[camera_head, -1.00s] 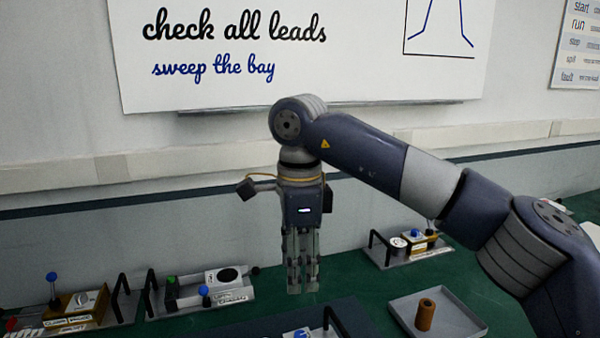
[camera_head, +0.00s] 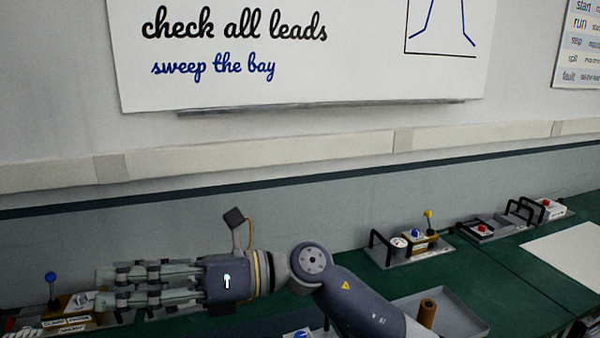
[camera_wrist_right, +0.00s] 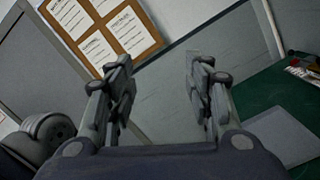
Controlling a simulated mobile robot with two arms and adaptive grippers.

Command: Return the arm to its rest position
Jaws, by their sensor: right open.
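My right arm comes in from the lower right in the head view. Its right gripper (camera_head: 108,287) lies level and points left, above the bench's left part. It is open and empty. In the right wrist view the two fingers of the right gripper (camera_wrist_right: 158,75) stand apart with nothing between them, facing a grey partition and a cork board. The gripper and forearm hide part of the devices behind them. My left gripper is not in view.
The green bench (camera_head: 515,275) carries a clamp device (camera_head: 75,305) at the left, a grey tray (camera_head: 462,312) with a brown cylinder (camera_head: 427,312), and a module (camera_head: 410,248) with blue and yellow knobs. More modules (camera_head: 485,228) stand at the right. A whiteboard (camera_head: 300,60) hangs behind.

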